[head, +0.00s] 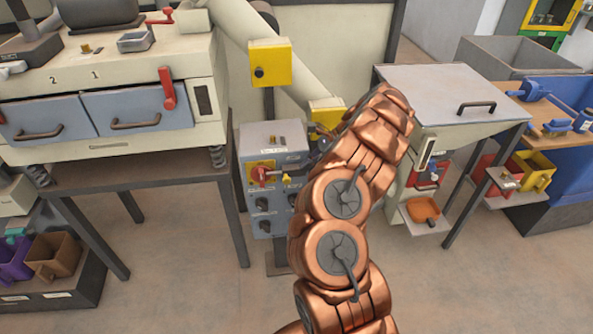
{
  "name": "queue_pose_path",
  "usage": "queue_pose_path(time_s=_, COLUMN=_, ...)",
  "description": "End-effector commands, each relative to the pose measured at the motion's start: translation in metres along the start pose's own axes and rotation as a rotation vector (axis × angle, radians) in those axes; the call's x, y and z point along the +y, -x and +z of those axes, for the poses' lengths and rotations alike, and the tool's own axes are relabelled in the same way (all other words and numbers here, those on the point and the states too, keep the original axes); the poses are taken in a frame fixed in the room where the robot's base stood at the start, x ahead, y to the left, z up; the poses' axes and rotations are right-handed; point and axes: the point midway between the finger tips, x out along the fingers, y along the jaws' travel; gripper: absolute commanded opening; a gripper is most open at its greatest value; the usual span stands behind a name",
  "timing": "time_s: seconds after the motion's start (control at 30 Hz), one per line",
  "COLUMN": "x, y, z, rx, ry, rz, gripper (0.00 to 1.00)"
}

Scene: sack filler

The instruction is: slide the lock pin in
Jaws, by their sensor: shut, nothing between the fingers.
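A grey control box (270,205) stands on a post in the middle of the head view. On its front is a red rotary handle (261,175) over a yellow plate. A small yellow piece (287,178), which may be the lock pin, is just right of the handle; I cannot tell how far in it sits. My gripper (312,162) is shut and empty, a dark shape close to the right side of the box front. My copper arm hides much of it, and contact with the pin cannot be made out.
Yellow boxes (270,63) sit above the control box by a thick pale pipe. A machine with grey-blue drawers (128,109) stands on a table at left. A grey-topped cabinet (450,88) is at right, with red and yellow bins beyond. The foreground floor is clear.

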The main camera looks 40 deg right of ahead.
Motion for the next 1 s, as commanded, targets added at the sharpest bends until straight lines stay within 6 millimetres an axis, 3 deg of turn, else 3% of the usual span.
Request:
queue_pose_path(time_s=0.2, x=-0.002, y=0.039, z=-0.001, rx=0.004, ry=0.005, rz=-0.003, gripper=0.00)
queue_pose_path(time_s=0.5, x=-0.002, y=0.077, z=0.001, rx=0.003, ry=0.004, rz=-0.003, gripper=0.00)
queue_pose_path(time_s=1.0, x=0.000, y=0.089, z=0.002, rx=0.000, ry=0.003, rz=0.001, gripper=0.00)
